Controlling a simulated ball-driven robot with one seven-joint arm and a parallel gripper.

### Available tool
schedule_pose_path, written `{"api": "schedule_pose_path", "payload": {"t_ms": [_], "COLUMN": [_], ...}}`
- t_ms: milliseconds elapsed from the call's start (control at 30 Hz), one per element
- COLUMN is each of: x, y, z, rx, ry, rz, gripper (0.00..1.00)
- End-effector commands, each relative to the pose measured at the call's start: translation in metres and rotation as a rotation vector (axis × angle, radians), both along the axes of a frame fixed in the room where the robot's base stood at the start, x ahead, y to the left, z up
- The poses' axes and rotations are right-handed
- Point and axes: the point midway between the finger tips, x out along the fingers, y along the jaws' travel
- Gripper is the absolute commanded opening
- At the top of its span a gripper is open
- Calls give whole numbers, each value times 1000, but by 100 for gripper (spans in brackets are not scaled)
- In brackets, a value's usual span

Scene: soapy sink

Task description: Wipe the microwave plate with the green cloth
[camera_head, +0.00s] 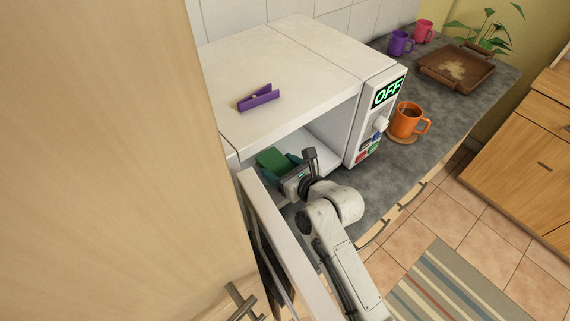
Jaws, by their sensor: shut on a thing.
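The green cloth (277,159) shows as a small green block just inside the opening of the white microwave (290,62). My gripper (288,174) reaches into the opening from the front and is shut on the cloth. The microwave door (279,245) stands open toward the front. The microwave plate cannot be made out; the cloth, my gripper and the microwave's top hide much of the inside. I cannot tell whether the cloth touches the plate.
A purple clothespin (258,97) lies on the microwave. An orange mug (408,120) on a coaster stands right of it. Purple (400,43) and pink (424,31) mugs, a brown tray (457,68) and a plant (490,32) are at the back. A wooden panel (110,160) fills the left.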

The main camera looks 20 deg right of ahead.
Motion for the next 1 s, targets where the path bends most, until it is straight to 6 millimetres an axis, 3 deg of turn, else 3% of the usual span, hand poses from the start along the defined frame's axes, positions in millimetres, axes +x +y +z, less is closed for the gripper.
{"api": "schedule_pose_path", "payload": {"t_ms": [1000], "x": [60], "y": [20], "z": [-1], "rx": [0], "ry": [3], "rz": [2], "gripper": [48]}}
